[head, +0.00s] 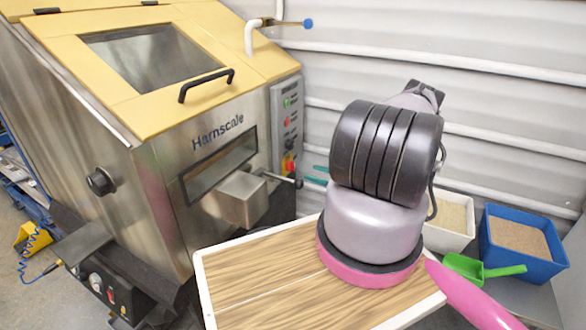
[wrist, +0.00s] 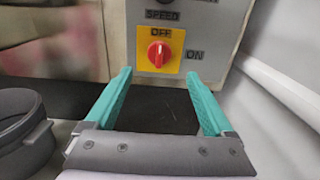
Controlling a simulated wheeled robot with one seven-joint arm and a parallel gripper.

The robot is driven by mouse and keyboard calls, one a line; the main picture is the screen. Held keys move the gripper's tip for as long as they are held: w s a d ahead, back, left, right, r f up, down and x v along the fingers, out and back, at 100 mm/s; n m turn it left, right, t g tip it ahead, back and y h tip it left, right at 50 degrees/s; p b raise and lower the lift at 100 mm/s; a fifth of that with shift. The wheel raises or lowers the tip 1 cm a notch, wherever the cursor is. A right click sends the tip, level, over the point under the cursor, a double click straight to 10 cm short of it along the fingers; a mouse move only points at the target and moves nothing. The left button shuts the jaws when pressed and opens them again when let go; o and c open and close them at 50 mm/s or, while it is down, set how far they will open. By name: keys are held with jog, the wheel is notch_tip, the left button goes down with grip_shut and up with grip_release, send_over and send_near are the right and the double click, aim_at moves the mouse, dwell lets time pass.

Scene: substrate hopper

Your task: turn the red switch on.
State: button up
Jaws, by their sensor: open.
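The red switch (wrist: 159,54) is a rotary knob on a yellow square plate (wrist: 175,65), low on the grey control panel. In the wrist view its handle points upward, toward the word OFF; ON is printed to its right. In the head view the switch (head: 290,166) shows small at the panel's lower end. My gripper (wrist: 158,82) is open and empty, its two teal fingers apart just below the plate in the wrist view, not touching the switch. In the head view my arm hides most of the gripper; a little teal shows near the panel.
The steel hopper (head: 160,185) with a yellow lid stands left of the panel (head: 287,115). A black-knobbed lever (head: 285,180) sticks out below the panel. A wooden-topped table (head: 265,275) is in front. A blue bin (head: 522,245) and a white bin (head: 452,222) stand at right.

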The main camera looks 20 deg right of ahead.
aim_at(294, 167)
jog(key=x, duration=0.9)
jog(key=shift+w+a, duration=0.1)
jog(key=shift+c, duration=0.4)
jog(key=c, duration=1.3)
